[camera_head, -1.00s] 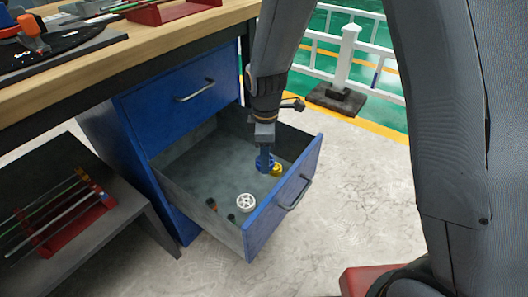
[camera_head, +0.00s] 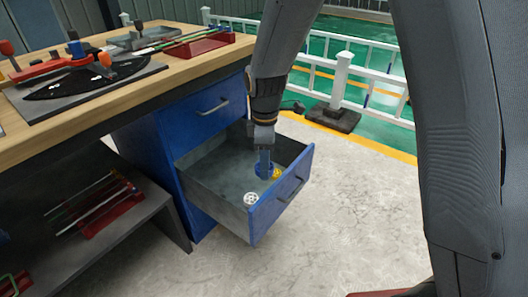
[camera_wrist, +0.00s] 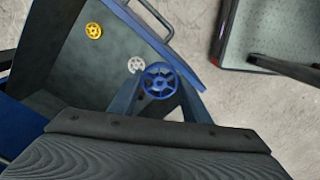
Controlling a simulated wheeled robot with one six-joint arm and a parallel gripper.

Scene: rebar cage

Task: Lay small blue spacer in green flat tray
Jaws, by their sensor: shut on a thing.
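My gripper (camera_head: 264,164) points down over the open drawer and is shut on a small blue spoked spacer (camera_wrist: 160,80). In the wrist view the spacer sits between my two fingertips, its spoked face toward the camera. A yellow spacer (camera_head: 277,173) and a white spacer (camera_head: 250,198) lie on the drawer floor; both also show in the wrist view, yellow (camera_wrist: 93,30) and white (camera_wrist: 136,65).
The open drawer (camera_head: 212,190) has raised walls around my gripper. The workbench (camera_head: 195,65) above holds a grey tray (camera_head: 138,40), a red rack (camera_head: 205,44) and a black fixture (camera_head: 85,82). Red racks with rods (camera_head: 118,212) stand on a low shelf.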

